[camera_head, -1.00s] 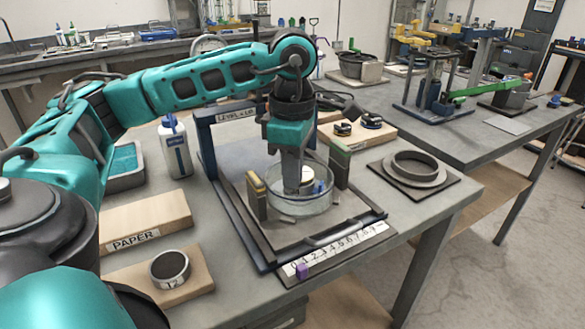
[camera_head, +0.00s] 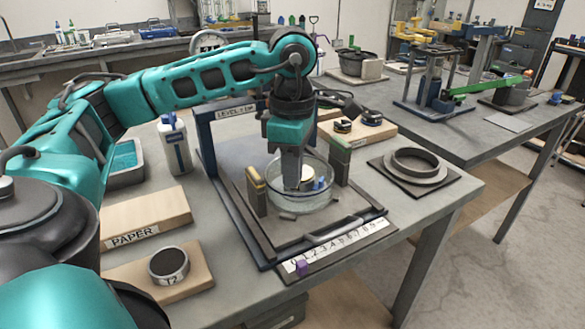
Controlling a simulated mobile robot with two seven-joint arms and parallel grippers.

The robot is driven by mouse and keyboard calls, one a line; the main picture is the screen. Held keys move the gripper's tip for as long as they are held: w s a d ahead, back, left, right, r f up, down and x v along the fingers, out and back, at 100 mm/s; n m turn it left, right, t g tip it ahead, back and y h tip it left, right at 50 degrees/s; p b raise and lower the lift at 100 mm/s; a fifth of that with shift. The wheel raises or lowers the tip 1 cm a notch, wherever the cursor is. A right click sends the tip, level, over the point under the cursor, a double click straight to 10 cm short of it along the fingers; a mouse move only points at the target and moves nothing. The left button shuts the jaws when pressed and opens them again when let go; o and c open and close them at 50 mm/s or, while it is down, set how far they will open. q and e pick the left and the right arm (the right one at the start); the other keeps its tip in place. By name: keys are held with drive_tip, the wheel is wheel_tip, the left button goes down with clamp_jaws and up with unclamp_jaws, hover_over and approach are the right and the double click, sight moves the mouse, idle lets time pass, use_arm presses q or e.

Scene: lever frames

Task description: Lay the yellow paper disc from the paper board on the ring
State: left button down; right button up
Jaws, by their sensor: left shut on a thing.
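My left gripper (camera_head: 293,184) points down into a round glass dish (camera_head: 325,200) inside the dark frame. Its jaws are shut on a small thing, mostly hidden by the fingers. A small pale, tan object (camera_head: 307,182) shows at the right side of the fingertips; I cannot tell whether it is held. The paper board (camera_head: 150,212), labelled PAPER, looks bare on top, and I make out no yellow paper disc. A small grey ring (camera_head: 169,265) sits on a wooden board in front of it. A larger grey ring (camera_head: 415,166) lies on a dark plate at right. My right gripper is out of view.
The dark frame (camera_head: 208,170) has an upright labelled LEVEL and a number scale (camera_head: 335,252) along its front. Two small posts flank the dish. A white bottle (camera_head: 175,145) stands at left.

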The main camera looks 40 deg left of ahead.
use_arm(q)
drive_tip(key=shift+f, duration=0.15)
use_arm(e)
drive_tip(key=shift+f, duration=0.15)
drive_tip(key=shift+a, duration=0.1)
use_arm(q)
drive_tip(key=c, duration=1.2)
unclamp_jaws()
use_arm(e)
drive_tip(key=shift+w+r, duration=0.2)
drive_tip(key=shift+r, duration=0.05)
use_arm(q)
wheel_tip(320, 180, up, 13)
drive_tip(key=p, duration=0.4)
drive_tip(key=shift+p, duration=0.4)
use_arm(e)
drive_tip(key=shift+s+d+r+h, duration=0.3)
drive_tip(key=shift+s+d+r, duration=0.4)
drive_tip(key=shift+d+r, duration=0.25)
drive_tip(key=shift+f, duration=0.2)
